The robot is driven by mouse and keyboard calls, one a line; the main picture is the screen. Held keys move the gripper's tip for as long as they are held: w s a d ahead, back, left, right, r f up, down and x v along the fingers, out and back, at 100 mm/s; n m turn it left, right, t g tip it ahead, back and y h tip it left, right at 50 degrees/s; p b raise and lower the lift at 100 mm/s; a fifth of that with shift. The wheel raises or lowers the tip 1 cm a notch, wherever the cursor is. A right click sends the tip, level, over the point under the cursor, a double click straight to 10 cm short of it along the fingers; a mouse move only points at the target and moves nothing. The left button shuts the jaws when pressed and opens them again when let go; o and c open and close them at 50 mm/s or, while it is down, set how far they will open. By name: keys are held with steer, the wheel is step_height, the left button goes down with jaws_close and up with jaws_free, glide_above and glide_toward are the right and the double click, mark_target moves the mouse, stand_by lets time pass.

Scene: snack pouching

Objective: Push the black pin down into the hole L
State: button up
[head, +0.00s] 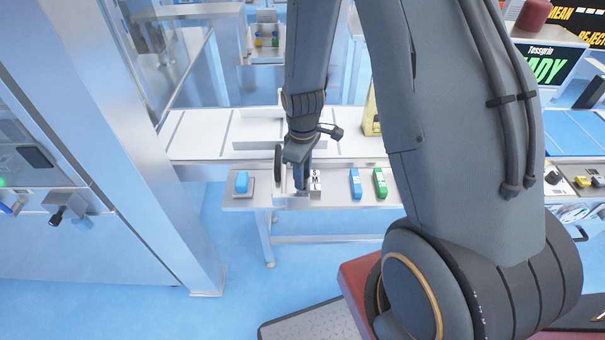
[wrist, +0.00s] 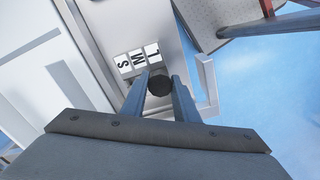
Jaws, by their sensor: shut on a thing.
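The black pin (wrist: 160,83) shows as a dark round end between the fingertips of my gripper (wrist: 159,88) in the wrist view. My gripper is shut on it. The pin is beside the white label L (wrist: 151,51), in a row with labels M (wrist: 138,58) and S (wrist: 124,64). The hole L itself is hidden, and I cannot tell how deep the pin sits. In the head view my gripper (head: 302,180) points down at the small steel table, beside the label plate (head: 315,179); the pin is hidden there.
On the steel table (head: 335,200) a blue block (head: 241,182) stands on a pad at left; a blue item (head: 356,184) and a green item (head: 380,183) lie at right. A white conveyor (head: 210,135) runs behind. A raised metal bracket (wrist: 208,85) stands close to my right finger.

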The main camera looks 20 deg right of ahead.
steer(key=shift+f+b, duration=0.4)
steer(key=shift+f, duration=0.4)
steer(key=o, duration=1.1)
steer(key=shift+o, duration=0.2)
step_height(320, 180, up, 7)
steer(key=shift+f+b, duration=0.2)
steer(key=shift+b, duration=0.6)
steer(key=shift+r, duration=0.6)
steer(key=shift+s+r, duration=0.1)
steer(key=shift+r, duration=0.1)
steer(key=s+r+m+t+b, duration=0.1)
steer(key=s+r+m, duration=0.7)
steer(key=s+m, duration=0.1)
steer(key=shift+s+b, duration=0.2)
steer(key=shift+b, duration=0.1)
